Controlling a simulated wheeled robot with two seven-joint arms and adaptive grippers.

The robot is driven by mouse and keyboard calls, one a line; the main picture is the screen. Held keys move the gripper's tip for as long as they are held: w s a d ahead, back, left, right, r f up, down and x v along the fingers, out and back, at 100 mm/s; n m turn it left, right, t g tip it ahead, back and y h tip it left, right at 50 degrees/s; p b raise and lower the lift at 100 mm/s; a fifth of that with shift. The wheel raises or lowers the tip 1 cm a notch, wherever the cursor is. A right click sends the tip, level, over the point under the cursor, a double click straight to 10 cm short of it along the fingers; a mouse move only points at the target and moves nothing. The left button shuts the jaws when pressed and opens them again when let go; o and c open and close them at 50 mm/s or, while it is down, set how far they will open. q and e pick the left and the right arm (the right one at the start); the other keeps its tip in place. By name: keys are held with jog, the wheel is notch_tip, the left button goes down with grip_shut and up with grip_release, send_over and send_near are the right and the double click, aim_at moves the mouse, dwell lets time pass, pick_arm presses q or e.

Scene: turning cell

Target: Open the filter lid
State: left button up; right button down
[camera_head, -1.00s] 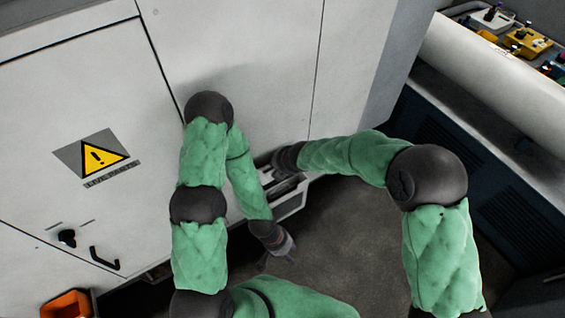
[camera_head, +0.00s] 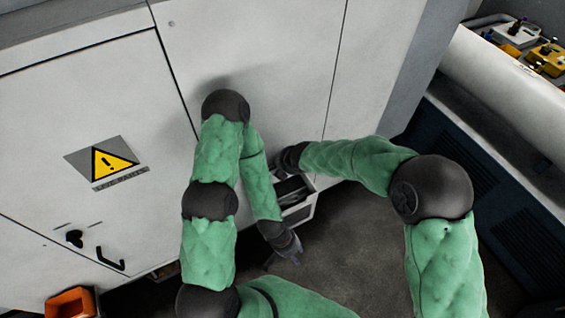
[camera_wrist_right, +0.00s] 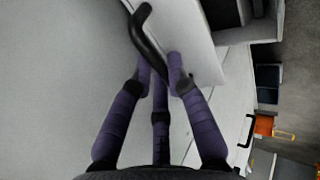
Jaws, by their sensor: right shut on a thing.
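A light box (camera_head: 298,212) stands low against the white machine in the head view. A dark area, which looks like its interior, shows at its top. My right arm reaches in from the right, and its wrist hides most of the right gripper. In the right wrist view, my right gripper (camera_wrist_right: 160,68) is shut on a black bar handle (camera_wrist_right: 147,32) on a pale panel (camera_wrist_right: 193,38), which appears to be the filter lid. My left gripper (camera_head: 288,250) hangs below and in front of the box, apart from it; its finger opening is unclear.
The machine front (camera_head: 265,60) rises close behind both arms. A door handle (camera_head: 109,259) and an orange bin (camera_head: 70,303) are at the lower left. A bench with a white cylinder (camera_head: 510,90) stands at the right. Dark floor (camera_head: 345,240) is open between the arms.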

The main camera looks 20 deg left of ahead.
jog(key=c, duration=1.2)
grip_release()
jog(key=shift+f, duration=0.1)
jog(key=v, duration=1.2)
